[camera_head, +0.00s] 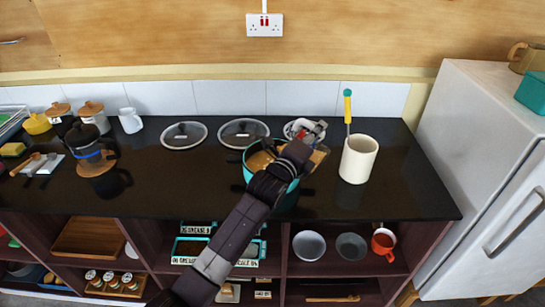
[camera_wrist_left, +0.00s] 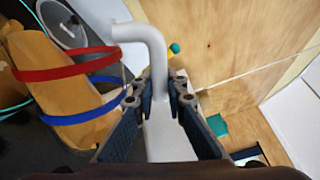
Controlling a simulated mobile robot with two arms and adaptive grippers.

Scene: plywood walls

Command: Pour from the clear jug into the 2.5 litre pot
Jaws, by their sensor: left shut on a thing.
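The teal pot (camera_head: 247,172) stands on the black worktop, with something brownish-yellow inside; its teal rim shows in the left wrist view (camera_wrist_left: 8,113). My left gripper (camera_head: 313,134) is beside the pot's right side. In the left wrist view my left gripper (camera_wrist_left: 160,98) is shut on the pale handle (camera_wrist_left: 153,45) of the clear jug. The jug has a red band (camera_wrist_left: 65,73) and a blue band (camera_wrist_left: 80,115) and looks tilted towards the pot. An orange-brown shape shows through the jug; I cannot tell whether it is contents or board. My arm hides much of the jug.
A cream utensil pot (camera_head: 358,160) with a green-and-yellow handled tool stands close right of the gripper. Two glass lids (camera_head: 184,135) lie behind and left. A cafetiere (camera_head: 88,150) stands further left. A white fridge (camera_head: 480,130) bounds the right. The worktop's middle left is clear.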

